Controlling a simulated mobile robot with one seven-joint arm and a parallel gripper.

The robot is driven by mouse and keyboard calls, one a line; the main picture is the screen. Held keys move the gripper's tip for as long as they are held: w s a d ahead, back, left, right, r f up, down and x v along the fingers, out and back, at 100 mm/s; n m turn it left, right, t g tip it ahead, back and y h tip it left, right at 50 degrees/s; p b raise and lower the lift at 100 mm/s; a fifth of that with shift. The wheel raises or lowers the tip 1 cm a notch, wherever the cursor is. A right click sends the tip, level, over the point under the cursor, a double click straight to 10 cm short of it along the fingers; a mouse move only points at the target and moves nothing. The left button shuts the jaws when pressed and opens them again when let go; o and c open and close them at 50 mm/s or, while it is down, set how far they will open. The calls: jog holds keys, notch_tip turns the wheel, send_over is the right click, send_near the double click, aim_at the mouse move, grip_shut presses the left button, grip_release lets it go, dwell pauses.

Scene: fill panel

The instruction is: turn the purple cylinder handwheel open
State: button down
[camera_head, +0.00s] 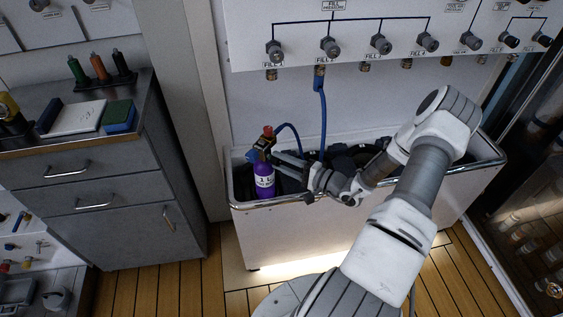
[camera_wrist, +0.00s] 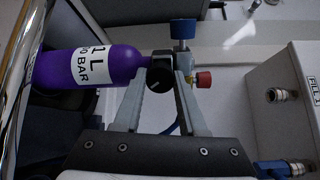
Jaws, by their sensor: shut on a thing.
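The purple cylinder (camera_head: 264,184) stands upright in the left end of the white trough, with a white label marked 1 L. It lies across the left of the wrist view (camera_wrist: 85,70). My gripper (camera_head: 276,156) reaches it from the right at valve height. A red knob (camera_wrist: 203,79) and a blue fitting (camera_wrist: 183,28) sit just beyond the fingers. The knob's turned position cannot be told.
A blue hose (camera_head: 323,115) hangs from the fill panel (camera_head: 300,60) beside the cylinder. The trough's metal rim (camera_head: 300,198) runs in front of and below my gripper. Dark cylinders lie in the trough to the right. A grey drawer cabinet (camera_head: 120,200) stands at left.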

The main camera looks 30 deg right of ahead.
jog(key=shift+c, duration=2.4)
grip_release()
jog(key=shift+s, duration=0.1)
jog(key=p+v, duration=0.1)
jog(key=v, duration=1.6)
jog(key=shift+s+r, duration=0.1)
jog(key=shift+r, duration=0.05)
